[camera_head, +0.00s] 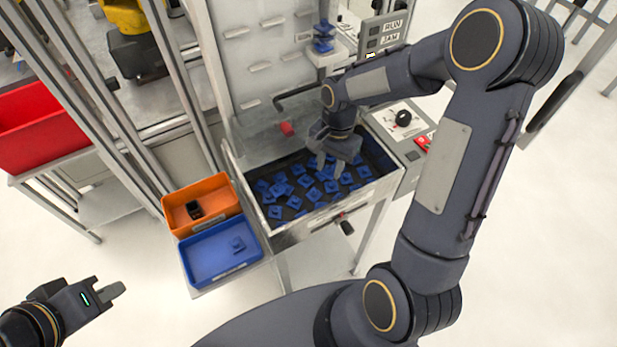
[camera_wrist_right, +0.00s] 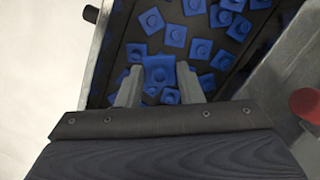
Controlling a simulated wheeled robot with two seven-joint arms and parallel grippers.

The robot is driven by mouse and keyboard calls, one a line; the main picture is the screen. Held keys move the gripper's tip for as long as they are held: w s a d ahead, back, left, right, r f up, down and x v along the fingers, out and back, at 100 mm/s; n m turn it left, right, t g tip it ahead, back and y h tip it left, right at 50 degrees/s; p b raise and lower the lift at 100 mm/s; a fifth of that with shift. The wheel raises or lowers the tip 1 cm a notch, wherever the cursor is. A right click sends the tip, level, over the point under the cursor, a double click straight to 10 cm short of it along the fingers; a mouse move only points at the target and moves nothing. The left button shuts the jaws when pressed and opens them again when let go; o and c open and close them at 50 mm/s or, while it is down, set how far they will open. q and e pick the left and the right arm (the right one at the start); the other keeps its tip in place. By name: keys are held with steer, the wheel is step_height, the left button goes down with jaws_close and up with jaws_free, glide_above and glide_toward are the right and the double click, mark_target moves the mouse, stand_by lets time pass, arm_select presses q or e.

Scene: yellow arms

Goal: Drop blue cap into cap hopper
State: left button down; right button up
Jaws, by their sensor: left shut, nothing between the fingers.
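My right gripper (camera_head: 331,162) is over the cap hopper (camera_head: 297,235), a metal-walled bin holding many blue caps (camera_head: 283,190). In the right wrist view, a blue cap (camera_wrist_right: 159,73) sits between the two fingertips of my right gripper (camera_wrist_right: 160,84), with a finger against each side. It looks larger than the caps below, so it appears nearer the camera. In the head view this cap is hidden or cannot be told apart from the others. My left gripper (camera_head: 116,291) is shut and empty at the lower left, away from the hopper.
An orange bin (camera_head: 172,212) with a dark object and a blue bin (camera_head: 200,283) with one blue cap stand left of the hopper. A red item (camera_head: 286,128) lies behind the hopper. A control panel (camera_head: 405,128) stands to its right.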

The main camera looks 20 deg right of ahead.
steer(key=o, duration=0.4)
steer(key=shift+o, duration=0.2)
step_height(320, 180, up, 8)
steer(key=d, duration=0.1)
steer(key=shift+w+f+b, duration=0.15)
steer(key=shift+w+b, duration=0.2)
steer(key=shift+b, duration=0.05)
steer(key=s+a+r+n+t, duration=0.1)
steer(key=s+r+n+t, duration=0.1)
steer(key=s, duration=0.4)
steer(key=s+a+r+n+t+y, duration=0.1)
steer(key=s+a+r+n+t, duration=0.1)
steer(key=s+n, duration=0.2)
steer(key=s+a+r+n+t+y, duration=0.1)
steer(key=s+a+r+n+t, duration=0.1)
steer(key=s, duration=0.5)
steer(key=shift+s+a+r+n+t, duration=0.2)
steer(key=shift+s+n+t, duration=0.15)
steer(key=shift+n, duration=0.45)
